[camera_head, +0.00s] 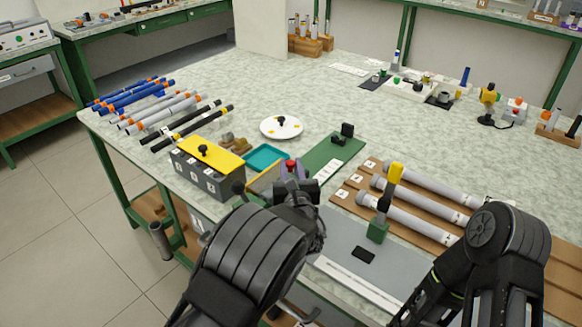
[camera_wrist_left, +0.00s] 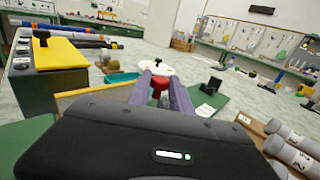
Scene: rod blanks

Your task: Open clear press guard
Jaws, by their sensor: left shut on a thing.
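My left gripper (camera_head: 292,172) is at the table's front edge, with its purple fingers closed on a red knob (camera_head: 290,163). The red knob also shows between the fingers in the left wrist view (camera_wrist_left: 159,86). A yellow-edged panel (camera_head: 264,179) stands just left of the fingers, and its edge shows in the left wrist view (camera_wrist_left: 88,96). It looks like the clear press guard, but my gripper and wrist hide much of it. I cannot tell how far it is open.
A grey bin block with a yellow lid (camera_head: 210,153) stands left of my gripper, with a teal tray (camera_head: 264,157) behind. A green mat (camera_head: 325,160) lies behind right.

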